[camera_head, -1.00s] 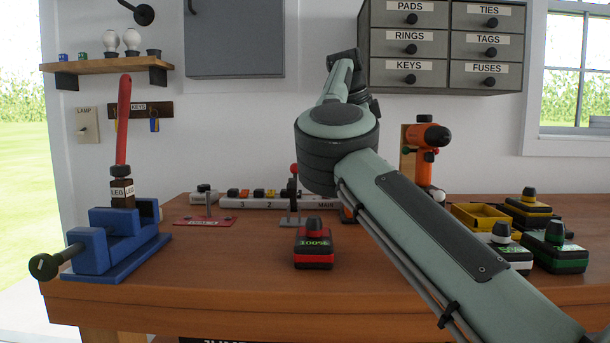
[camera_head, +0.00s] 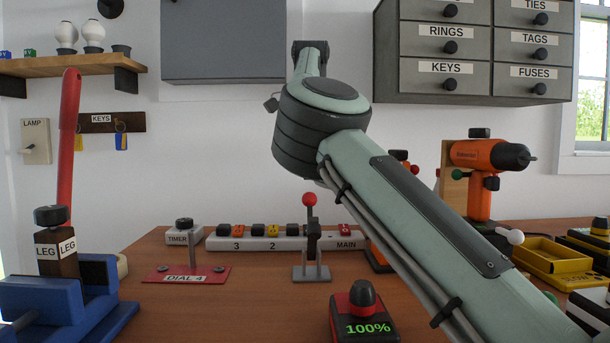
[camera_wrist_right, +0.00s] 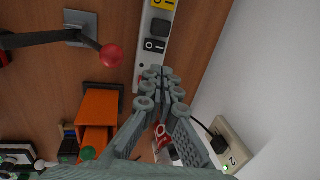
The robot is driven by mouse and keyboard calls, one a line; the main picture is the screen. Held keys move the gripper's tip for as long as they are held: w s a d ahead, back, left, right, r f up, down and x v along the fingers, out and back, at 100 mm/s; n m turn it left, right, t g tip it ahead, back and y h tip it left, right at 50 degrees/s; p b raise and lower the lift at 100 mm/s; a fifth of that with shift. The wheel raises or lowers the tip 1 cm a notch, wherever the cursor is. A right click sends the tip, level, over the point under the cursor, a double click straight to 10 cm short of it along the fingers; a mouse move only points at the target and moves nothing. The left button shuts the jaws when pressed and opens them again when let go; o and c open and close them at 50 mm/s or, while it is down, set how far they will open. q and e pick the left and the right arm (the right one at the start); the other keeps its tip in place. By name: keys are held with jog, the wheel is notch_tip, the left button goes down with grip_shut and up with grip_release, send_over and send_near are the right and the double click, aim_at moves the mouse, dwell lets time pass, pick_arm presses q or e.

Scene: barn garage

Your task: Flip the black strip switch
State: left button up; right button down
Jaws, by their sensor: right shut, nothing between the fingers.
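The white power strip (camera_head: 285,243) lies at the back of the bench, labelled 3, 2 and MAIN. Black, orange and yellow pieces sit on it. In the right wrist view the strip (camera_wrist_right: 147,65) carries a black rocker switch (camera_wrist_right: 155,45) marked I and O, beside a black plug (camera_wrist_right: 160,28) and a yellow switch (camera_wrist_right: 163,4). My right gripper (camera_wrist_right: 162,80) is shut and empty. Its fingertips appear over the strip's near end in that view, past the black switch; contact cannot be told. In the head view my right arm hides it. My left gripper is not in view.
A red-knobbed lever (camera_head: 311,240) stands before the strip; its ball (camera_wrist_right: 111,55) is left of my fingers in the wrist view. The wall is close.

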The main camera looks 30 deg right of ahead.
jog(key=x, duration=1)
jog(key=shift+w+d+b, duration=0.1)
jog(key=shift+b, duration=0.25)
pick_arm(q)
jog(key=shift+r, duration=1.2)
pick_arm(e)
jog(key=shift+w+f, duration=0.1)
jog(key=shift+f, duration=0.55)
jog(key=shift+w+d+f, duration=0.1)
jog(key=shift+f, duration=0.05)
jog(key=shift+w+d+f+p, duration=0.15)
jog(key=shift+w+f+p, duration=0.05)
jog(key=shift+p, duration=0.2)
jog(key=shift+w+d+f, duration=0.1)
jog(key=shift+w, duration=0.1)
jog(key=shift+w+d+f, duration=0.1)
jog(key=shift+w+f, duration=0.05)
jog(key=shift+f, duration=0.05)
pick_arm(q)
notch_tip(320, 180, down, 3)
pick_arm(e)
jog(key=shift+f, duration=0.15)
